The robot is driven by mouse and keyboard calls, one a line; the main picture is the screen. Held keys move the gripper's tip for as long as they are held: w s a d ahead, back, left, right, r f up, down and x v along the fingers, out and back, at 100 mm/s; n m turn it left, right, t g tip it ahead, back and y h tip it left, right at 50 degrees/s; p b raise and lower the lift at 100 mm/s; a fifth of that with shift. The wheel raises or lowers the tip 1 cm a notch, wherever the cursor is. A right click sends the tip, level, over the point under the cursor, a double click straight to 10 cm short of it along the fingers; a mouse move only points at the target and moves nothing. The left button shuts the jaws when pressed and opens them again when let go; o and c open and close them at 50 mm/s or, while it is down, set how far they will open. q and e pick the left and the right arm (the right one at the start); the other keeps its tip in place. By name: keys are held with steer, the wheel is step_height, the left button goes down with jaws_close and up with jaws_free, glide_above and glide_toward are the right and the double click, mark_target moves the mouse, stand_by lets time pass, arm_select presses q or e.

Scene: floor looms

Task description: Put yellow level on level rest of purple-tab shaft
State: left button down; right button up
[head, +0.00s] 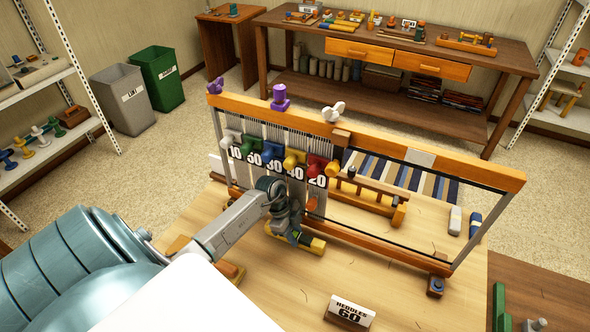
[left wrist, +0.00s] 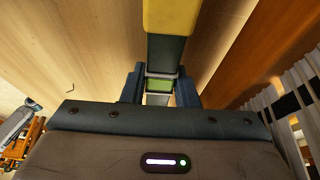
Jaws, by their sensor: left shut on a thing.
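The yellow level (head: 313,244) has yellow ends and a grey middle. It is low in front of the loom, just above or on the wooden table; I cannot tell which. My left gripper (head: 290,236) is shut around its middle. In the left wrist view the level's yellow end (left wrist: 175,16) points up the picture, and its green vial (left wrist: 160,85) shows between the fingers (left wrist: 160,88). A purple tab (head: 280,97) stands on the loom's top beam, with a smaller purple piece (head: 215,86) at the beam's left end. The level rest cannot be made out. My right gripper is out of view.
The loom's wooden beam (head: 440,167) and hanging threads stand close behind my gripper. Coloured pegs with number plates (head: 273,164) hang on its front. A "NEEDLES 60" sign (head: 349,311) stands at the front. The table between sign and loom is mostly clear.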

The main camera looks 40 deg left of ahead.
arm_select(q)
steer(key=shift+f, duration=0.2)
steer(key=c, duration=1.1)
jaws_free()
steer(key=shift+r, duration=0.1)
